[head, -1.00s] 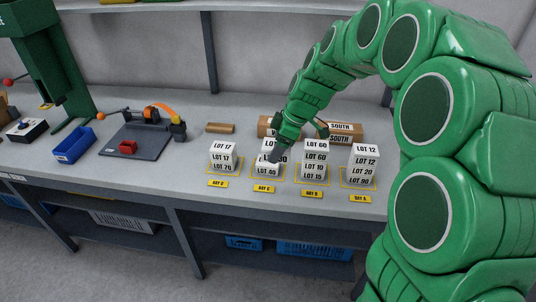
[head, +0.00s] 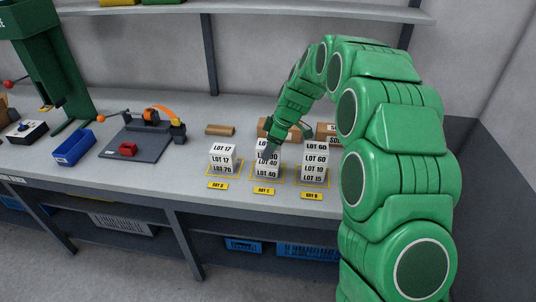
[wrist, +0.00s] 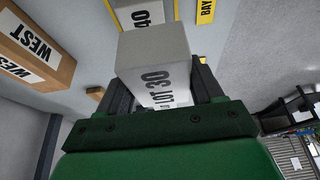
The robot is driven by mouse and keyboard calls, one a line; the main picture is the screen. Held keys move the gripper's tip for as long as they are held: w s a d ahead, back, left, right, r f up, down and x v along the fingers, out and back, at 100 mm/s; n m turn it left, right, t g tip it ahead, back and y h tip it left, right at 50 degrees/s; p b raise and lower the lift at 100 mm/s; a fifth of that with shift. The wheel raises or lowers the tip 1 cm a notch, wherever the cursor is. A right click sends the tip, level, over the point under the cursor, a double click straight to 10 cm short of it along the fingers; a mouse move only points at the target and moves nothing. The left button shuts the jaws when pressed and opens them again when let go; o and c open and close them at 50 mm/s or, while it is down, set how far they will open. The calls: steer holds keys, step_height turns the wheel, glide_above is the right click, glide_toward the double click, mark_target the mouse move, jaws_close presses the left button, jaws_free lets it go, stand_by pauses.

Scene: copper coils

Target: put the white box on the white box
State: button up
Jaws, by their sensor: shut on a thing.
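My gripper (head: 269,152) is shut on a white box (wrist: 152,50) marked LOT 30. The wrist view shows this box between the two dark fingers. In the head view it is at the top of the middle white stack (head: 266,172), partly hidden by the fingers. I cannot tell whether it touches the box under it. A white box marked 40 (wrist: 140,17) shows past it in the wrist view. White stacks stand to the left (head: 222,160) and right (head: 315,162). My arm hides the bay farther right.
Brown boxes (head: 278,128) lie behind the stacks, and a small brown piece (head: 220,129) lies to the left. A blue bin (head: 73,148) and a dark board with an orange device (head: 137,141) are farther left. Yellow bay labels (head: 264,191) line the front edge.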

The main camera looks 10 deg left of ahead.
mark_target(268, 162)
steer(key=shift+w+a+f, duration=0.25)
steer(key=shift+w+f, duration=0.45)
steer(key=shift+f, duration=1.7)
steer(key=shift+f, duration=0.15)
steer(key=o, duration=1.3)
